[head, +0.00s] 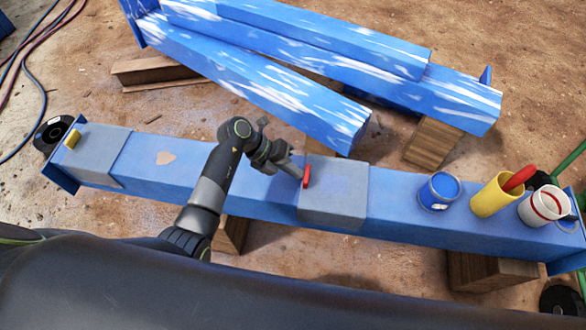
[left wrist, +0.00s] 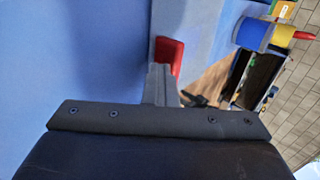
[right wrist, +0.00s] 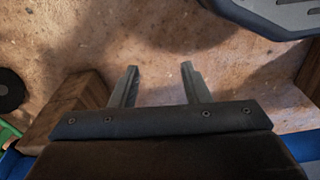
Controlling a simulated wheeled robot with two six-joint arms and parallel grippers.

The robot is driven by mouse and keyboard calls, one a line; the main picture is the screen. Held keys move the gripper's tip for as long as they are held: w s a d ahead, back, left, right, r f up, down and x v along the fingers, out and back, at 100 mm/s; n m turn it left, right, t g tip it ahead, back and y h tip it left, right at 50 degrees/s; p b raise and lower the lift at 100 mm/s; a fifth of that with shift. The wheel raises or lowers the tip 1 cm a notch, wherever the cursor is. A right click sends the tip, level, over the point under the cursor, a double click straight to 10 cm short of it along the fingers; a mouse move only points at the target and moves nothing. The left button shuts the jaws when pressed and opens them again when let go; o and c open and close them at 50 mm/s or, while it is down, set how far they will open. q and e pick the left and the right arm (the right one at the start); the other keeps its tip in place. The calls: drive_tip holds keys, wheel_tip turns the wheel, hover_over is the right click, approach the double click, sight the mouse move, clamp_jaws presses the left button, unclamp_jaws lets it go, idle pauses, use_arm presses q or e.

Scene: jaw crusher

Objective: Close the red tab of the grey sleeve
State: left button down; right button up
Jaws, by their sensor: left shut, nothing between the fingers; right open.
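The grey sleeve (head: 340,196) wraps around the blue beam right of the middle in the head view. Its red tab (head: 306,176) stands up at the sleeve's left edge. My left gripper (head: 300,172) is shut and empty, its fingertips right beside the red tab and seemingly against it. In the left wrist view the red tab (left wrist: 170,54) is just beyond the shut fingertips (left wrist: 160,70), which cover its lower part. My right gripper (right wrist: 158,70) is open and empty, over bare dirt in the right wrist view. It is not visible in the head view.
A second grey sleeve (head: 97,153) with a yellow tab (head: 73,139) is at the beam's left end. More blue beams (head: 270,88) lie behind.

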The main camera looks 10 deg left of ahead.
use_arm(q)
drive_tip(key=shift+d, duration=0.2)
drive_tip(key=shift+a, duration=0.35)
drive_tip(key=a, duration=0.2)
drive_tip(key=a+r, duration=0.1)
drive_tip(key=a, duration=0.1)
drive_tip(key=shift+a+r+p, duration=0.15)
drive_tip(key=shift+a+p, duration=0.2)
drive_tip(key=v, duration=0.8)
drive_tip(key=shift+a+p, duration=0.2)
drive_tip(key=shift+p, duration=0.2)
use_arm(e)
drive_tip(key=f, duration=0.1)
drive_tip(key=s+f, duration=0.2)
drive_tip(key=shift+d+f, duration=0.35)
